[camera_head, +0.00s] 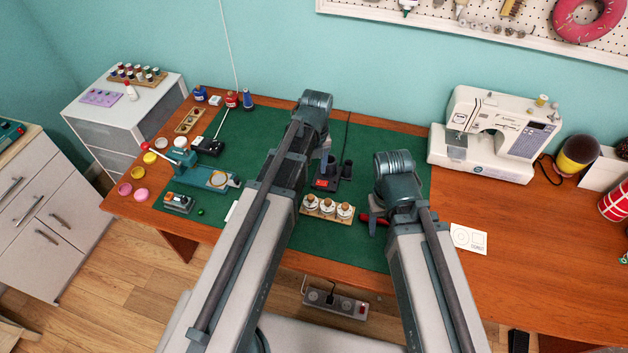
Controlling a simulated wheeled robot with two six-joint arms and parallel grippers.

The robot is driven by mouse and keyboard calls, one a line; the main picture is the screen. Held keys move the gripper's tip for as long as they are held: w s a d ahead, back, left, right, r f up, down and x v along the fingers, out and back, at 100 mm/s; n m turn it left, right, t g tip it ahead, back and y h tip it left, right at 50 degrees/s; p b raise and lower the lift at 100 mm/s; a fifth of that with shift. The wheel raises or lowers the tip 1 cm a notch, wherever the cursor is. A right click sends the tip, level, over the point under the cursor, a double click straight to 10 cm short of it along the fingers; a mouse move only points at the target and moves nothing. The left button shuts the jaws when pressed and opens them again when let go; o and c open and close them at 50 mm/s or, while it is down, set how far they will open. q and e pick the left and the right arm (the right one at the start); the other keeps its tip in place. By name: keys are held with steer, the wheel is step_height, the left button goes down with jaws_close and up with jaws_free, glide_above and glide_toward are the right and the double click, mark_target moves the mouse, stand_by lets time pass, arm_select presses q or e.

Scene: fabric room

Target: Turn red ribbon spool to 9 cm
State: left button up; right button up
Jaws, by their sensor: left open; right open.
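I cannot pick out the red ribbon spool with certainty. A small red object (232,99) stands at the back left of the green mat (262,128), beside a dark blue cone (248,99). A dark red piece (383,220) lies beside my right gripper (373,222), partly hidden by it. I cannot tell whether they touch. My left gripper (326,168) is open, pointing down by a black stand with a red part (325,183) and two dark cylinders. My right gripper is open, low over the right of the mat. No scale in cm is readable.
A wooden block with three white-topped round pieces (327,209) sits between my arms. A teal press (205,177), coloured pots and small boxes crowd the left. A sewing machine (497,137) and a white card (468,239) are on the right. The wooden tabletop (540,260) at front right is clear.

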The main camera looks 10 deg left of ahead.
mark_target(311, 197)
arm_select(q)
steer(key=f+b, duration=1.3)
steer(key=b, duration=0.1)
steer(key=shift+a+f, duration=0.3)
steer(key=shift+f, duration=0.1)
arm_select(e)
step_height(311, 197, down, 14)
steer(key=shift+r, duration=0.1)
arm_select(q)
steer(key=shift+c, duration=0.3)
jaws_close()
